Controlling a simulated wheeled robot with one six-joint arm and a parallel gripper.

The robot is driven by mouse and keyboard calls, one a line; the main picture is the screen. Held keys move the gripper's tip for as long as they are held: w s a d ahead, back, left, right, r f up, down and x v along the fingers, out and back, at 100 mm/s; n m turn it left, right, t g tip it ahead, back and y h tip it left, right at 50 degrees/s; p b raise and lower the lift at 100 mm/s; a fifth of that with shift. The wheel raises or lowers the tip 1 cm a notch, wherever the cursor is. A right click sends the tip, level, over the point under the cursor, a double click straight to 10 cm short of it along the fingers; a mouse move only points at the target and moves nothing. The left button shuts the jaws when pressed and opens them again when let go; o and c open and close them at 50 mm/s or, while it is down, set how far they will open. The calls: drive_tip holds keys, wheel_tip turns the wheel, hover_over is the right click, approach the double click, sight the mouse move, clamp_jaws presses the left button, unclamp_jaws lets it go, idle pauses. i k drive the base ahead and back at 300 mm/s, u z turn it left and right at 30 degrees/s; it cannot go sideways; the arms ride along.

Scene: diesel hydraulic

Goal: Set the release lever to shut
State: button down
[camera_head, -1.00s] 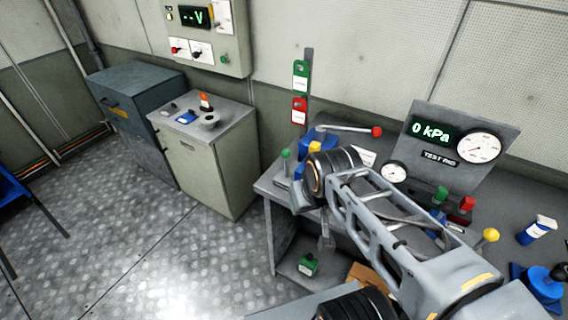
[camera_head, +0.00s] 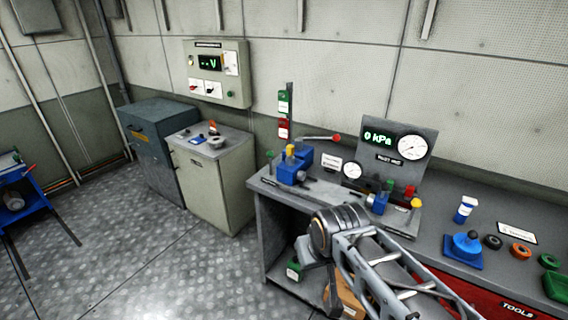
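No label I can read names the release lever. At the bench's left end, a small upright lever with a green knob (camera_head: 269,155) stands beside a blue pump-like unit (camera_head: 292,172) with a yellow top. A long handle with a red knob (camera_head: 336,138) reaches right from behind this unit. Further right, a blue block (camera_head: 379,203) has green and red knobs above it, and a yellow-knobbed lever (camera_head: 416,203) stands beside it. My arm's wrist is in front of the bench, below and right of the green-knobbed lever, apart from it. My gripper's fingers are not clearly visible.
A test panel (camera_head: 432,151) reads 0 kPa. A cup (camera_head: 465,209), a blue-based part (camera_head: 464,247) and several rings lie on the bench's right.

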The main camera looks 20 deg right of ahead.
sight(270, 154)
drive_tip(key=u, duration=0.95)
drive_tip(key=i, duration=1.1)
drive_tip(key=z, duration=0.7)
drive_tip(key=i, duration=0.75)
drive_tip(key=z, duration=0.85)
